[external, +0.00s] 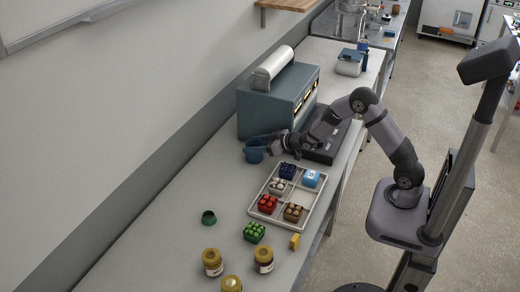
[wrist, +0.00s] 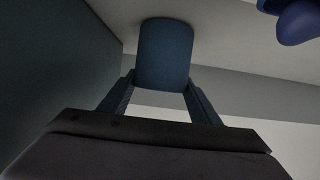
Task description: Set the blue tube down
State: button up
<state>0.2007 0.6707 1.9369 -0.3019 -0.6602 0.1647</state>
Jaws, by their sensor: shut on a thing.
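The blue tube (wrist: 164,52) is between the two fingers of my gripper (wrist: 163,82) in the wrist view. My gripper is shut on it. In the external view my gripper (external: 268,144) is at the left end of my arm, in front of the blue-grey machine. A small blue round shape (external: 254,154) at the fingertips looks like the held tube. I cannot tell from these views whether its bottom touches the bench.
A white divided tray (external: 264,187) with coloured blocks of tubes lies just in front. A green ring-shaped piece (external: 209,217), a green block (external: 254,232), a yellow piece (external: 295,241) and jars (external: 212,262) stand nearer. The blue-grey machine (external: 270,105) rises behind. The bench left of the tray is clear.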

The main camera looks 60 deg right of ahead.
jog(key=shift+f, duration=0.1)
jog(key=shift+f, duration=0.15)
jog(key=o, duration=1)
jog(key=shift+r, duration=0.3)
jog(key=b+v, duration=0.2)
jog(key=v, duration=1)
